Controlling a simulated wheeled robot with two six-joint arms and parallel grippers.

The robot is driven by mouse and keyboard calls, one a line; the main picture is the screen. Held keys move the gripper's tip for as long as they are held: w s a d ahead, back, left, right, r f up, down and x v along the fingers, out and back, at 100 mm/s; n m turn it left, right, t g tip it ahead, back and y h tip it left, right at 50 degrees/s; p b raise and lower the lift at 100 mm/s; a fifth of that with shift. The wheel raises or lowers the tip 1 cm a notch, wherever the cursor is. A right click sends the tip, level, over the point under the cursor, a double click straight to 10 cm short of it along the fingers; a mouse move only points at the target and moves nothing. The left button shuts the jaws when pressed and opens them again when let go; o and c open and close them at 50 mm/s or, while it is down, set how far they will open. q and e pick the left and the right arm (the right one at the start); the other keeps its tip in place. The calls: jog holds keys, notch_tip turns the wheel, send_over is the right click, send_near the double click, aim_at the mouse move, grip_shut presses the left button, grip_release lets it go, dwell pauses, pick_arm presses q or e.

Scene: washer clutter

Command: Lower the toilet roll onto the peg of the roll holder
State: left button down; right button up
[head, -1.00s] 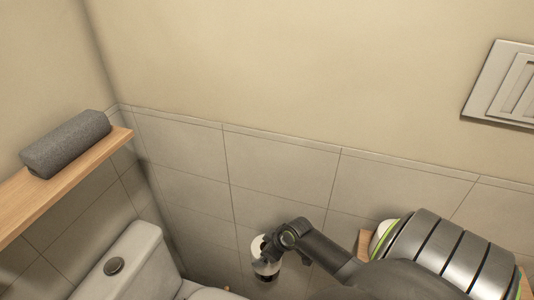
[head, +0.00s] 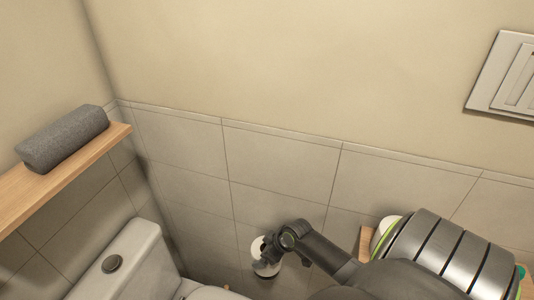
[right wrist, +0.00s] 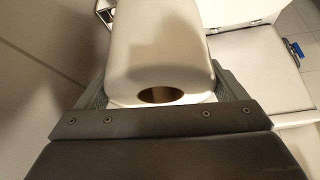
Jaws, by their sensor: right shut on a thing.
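The toilet roll (right wrist: 160,50) is white and fills the upper middle of the right wrist view. The dark opening of its core faces the camera. My right gripper (right wrist: 160,98) is shut on the roll, with a finger on each side of it. In the head view the roll (head: 270,271) shows in part behind my right gripper (head: 268,250), low in front of the tiled wall. I cannot make out the peg of the roll holder in either view. My left gripper is not in view.
The toilet cistern (head: 118,262) stands left of the roll in the head view. A wooden shelf (head: 95,156) with a rolled grey towel (head: 62,138) is above it. In the right wrist view the toilet (right wrist: 262,75) is at the right, with a small blue object (right wrist: 295,50) beyond.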

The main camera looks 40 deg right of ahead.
jog(key=shift+f, duration=0.1)
dwell(0.3)
jog(key=shift+f+b, duration=0.7)
jog(key=shift+f, duration=0.25)
jog(key=shift+f, duration=0.15)
jog(key=shift+f+b, duration=0.4)
jog(key=shift+f, duration=0.1)
jog(key=o, duration=0.8)
jog(key=shift+r, duration=0.15)
